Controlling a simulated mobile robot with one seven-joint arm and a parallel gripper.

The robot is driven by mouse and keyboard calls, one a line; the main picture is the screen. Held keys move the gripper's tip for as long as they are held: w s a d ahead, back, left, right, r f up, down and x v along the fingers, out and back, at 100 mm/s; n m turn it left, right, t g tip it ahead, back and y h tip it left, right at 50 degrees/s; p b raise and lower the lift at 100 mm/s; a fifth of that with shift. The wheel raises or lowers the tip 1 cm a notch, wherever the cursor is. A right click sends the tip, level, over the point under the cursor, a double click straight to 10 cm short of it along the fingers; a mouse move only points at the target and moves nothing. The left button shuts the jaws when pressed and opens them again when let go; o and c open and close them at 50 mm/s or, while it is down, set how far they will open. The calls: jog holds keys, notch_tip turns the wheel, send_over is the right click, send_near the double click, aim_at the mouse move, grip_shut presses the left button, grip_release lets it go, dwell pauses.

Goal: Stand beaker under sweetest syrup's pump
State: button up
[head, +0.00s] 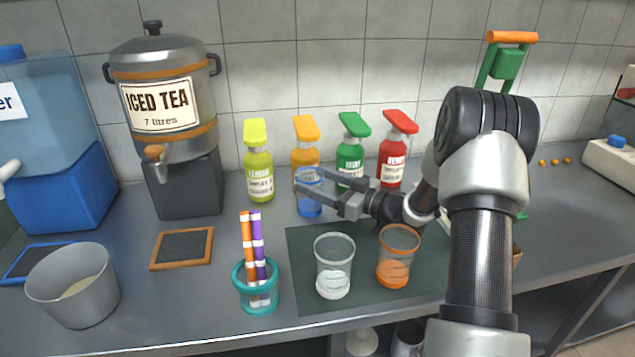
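A blue beaker (309,207) stands upright, or nearly so, in front of the orange syrup bottle (300,155), below its pump head. My gripper (311,180) reaches in from the right, one finger in front of the beaker and one behind. I cannot tell whether the fingers press on it, or whether its base touches the counter. To either side are a yellow-green bottle (259,165), a green bottle (349,160) and a red bottle (393,155), each with a pump. The small print on their labels is not legible. My gripper partly hides the green bottle.
A clear beaker (334,265) and an orange beaker (396,258) stand on a dark mat (306,243). A teal holder (257,292) with markers, a slate (182,248) and a metal pot (75,285) are at left. An iced tea urn (160,75) stands behind. A green press (503,66) is behind my arm.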

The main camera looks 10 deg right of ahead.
jog(key=shift+o, duration=0.9)
jog(key=shift+r, duration=0.25)
jog(key=p+v, duration=0.1)
jog(key=v, duration=0.6)
jog(key=shift+s+d+p, duration=0.2)
jog(key=shift+p, duration=0.1)
